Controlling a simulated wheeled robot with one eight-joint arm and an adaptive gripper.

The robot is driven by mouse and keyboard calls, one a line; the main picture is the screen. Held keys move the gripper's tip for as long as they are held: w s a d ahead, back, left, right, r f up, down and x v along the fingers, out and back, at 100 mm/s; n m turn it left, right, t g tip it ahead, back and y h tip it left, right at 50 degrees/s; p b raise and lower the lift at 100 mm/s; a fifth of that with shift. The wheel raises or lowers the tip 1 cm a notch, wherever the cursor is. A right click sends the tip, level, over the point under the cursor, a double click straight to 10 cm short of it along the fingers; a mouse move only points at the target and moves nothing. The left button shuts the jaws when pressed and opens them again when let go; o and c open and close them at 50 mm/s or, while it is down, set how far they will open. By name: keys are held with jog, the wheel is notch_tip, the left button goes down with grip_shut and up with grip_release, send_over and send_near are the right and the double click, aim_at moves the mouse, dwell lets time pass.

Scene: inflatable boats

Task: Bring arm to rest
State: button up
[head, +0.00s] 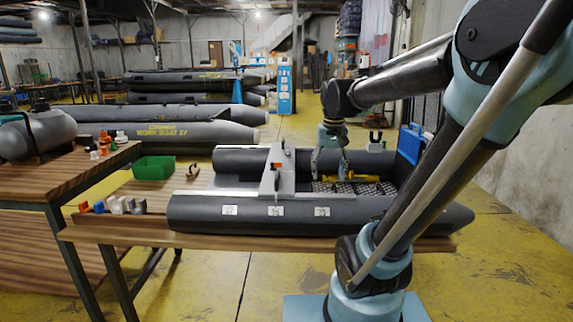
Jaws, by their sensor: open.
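My arm (395,82) reaches in from the right and bends down over the inflatable boat (360,214) on the wooden table. My gripper (329,168) hangs pointing down above the boat's inside, with its fingers apart. A yellow object (351,178) lies on the dark mesh floor just beside the fingertips. I cannot tell whether the fingers touch it. No object shows between the fingers.
A green bin (154,168) and small fittings (119,205) are on the table's left. A blue case (410,144) stands at the boat's right. A side table (60,176) holds a grey tank (38,135).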

jog(key=s+d+f, duration=0.2)
jog(key=s+f, duration=0.5)
jog(key=s+d+f, duration=0.3)
jog(key=s+f, duration=0.4)
jog(key=s, duration=0.1)
jog(key=shift+d+f+t, duration=0.2)
jog(key=shift+f+t, duration=0.1)
jog(key=shift+t, duration=0.1)
jog(key=shift+s, duration=0.1)
jog(key=shift+w+f, duration=0.2)
jog(key=shift+w, duration=0.25)
